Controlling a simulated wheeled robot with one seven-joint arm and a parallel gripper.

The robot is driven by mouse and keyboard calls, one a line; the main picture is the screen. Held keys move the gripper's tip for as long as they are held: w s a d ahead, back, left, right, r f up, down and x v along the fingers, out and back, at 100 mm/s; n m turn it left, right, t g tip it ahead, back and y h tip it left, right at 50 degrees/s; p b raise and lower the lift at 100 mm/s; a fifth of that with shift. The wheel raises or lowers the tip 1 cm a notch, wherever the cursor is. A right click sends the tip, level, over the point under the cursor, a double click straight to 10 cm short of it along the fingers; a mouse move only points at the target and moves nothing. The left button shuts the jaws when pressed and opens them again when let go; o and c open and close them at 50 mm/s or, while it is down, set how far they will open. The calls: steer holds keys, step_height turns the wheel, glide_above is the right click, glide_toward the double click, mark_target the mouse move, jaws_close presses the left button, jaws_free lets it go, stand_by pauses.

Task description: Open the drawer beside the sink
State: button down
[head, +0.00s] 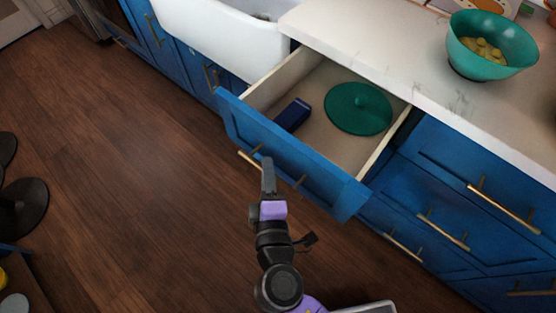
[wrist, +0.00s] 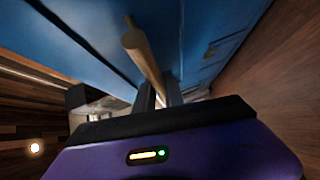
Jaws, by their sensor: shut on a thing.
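The blue drawer (head: 290,160) beside the white sink (head: 225,35) stands well open in the head view. A green round lid (head: 358,108) and a dark blue box (head: 292,114) lie inside it. Its brass bar handle (head: 250,161) runs along the front and also shows in the wrist view (wrist: 143,55). My gripper (head: 268,165) is at the middle of the handle, in front of the drawer. In the wrist view its fingers (wrist: 160,97) are shut on the bar. The arm hides part of the handle in the head view.
A green bowl (head: 491,45) with yellow things stands on the white counter (head: 400,50) right of the sink. More blue drawers with brass handles (head: 503,208) are shut at the right. Dark round stool parts (head: 22,207) stand at the left edge.

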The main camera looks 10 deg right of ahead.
steer(key=shift+s+a, duration=0.65)
steer(key=shift+a, duration=0.05)
steer(key=c, duration=1.4)
jaws_free()
steer(key=shift+c, duration=0.2)
steer(key=s+r+b, duration=0.1)
steer(key=s, duration=0.6)
steer(key=shift+s+a, duration=0.25)
steer(key=shift+s, duration=0.1)
